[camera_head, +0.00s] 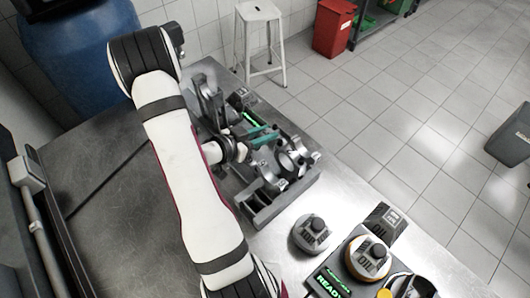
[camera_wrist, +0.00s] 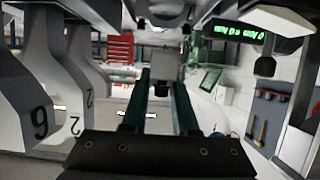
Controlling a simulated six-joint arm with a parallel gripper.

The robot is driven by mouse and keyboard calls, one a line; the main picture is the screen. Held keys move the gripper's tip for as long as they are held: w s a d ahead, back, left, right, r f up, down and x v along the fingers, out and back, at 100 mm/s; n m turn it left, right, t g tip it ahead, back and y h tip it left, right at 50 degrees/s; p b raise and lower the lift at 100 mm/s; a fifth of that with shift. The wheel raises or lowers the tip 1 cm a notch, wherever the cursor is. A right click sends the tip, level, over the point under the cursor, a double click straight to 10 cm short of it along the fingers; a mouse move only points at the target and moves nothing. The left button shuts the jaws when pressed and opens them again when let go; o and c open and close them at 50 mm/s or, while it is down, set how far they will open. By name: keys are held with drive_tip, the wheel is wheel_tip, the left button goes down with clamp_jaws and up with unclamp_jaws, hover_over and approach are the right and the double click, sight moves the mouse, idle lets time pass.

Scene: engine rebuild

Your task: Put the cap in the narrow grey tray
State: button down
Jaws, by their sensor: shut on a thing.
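My gripper (camera_head: 264,137) has teal fingers and reaches right over the parts at the table's back edge. In the wrist view its fingers (camera_wrist: 162,100) run forward, close together, with a small grey piece (camera_wrist: 166,72) between their tips. I take this piece to be the cap; its outline is mostly hidden. In the head view, curved grey metal parts (camera_head: 290,160) crowd around the fingertips, so I cannot tell which one is held. A narrow grey tray (camera_head: 262,213) with dividers lies just below and in front of the fingers.
Numbered grey rods (camera_wrist: 30,95) stand close at the left of the wrist view. A round grey knobbed part (camera_head: 311,234) lies right of the tray. Another (camera_head: 368,258) sits on a stand with a green display (camera_head: 330,284). The table's left half is bare.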

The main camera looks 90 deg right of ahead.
sight(265, 156)
wheel_tip(265, 156, down, 7)
drive_tip(key=shift+f, duration=0.2)
drive_tip(key=shift+d+f, duration=0.1)
drive_tip(key=shift+f, duration=0.5)
drive_tip(key=c, duration=0.7)
unclamp_jaws()
drive_tip(key=shift+r, duration=0.1)
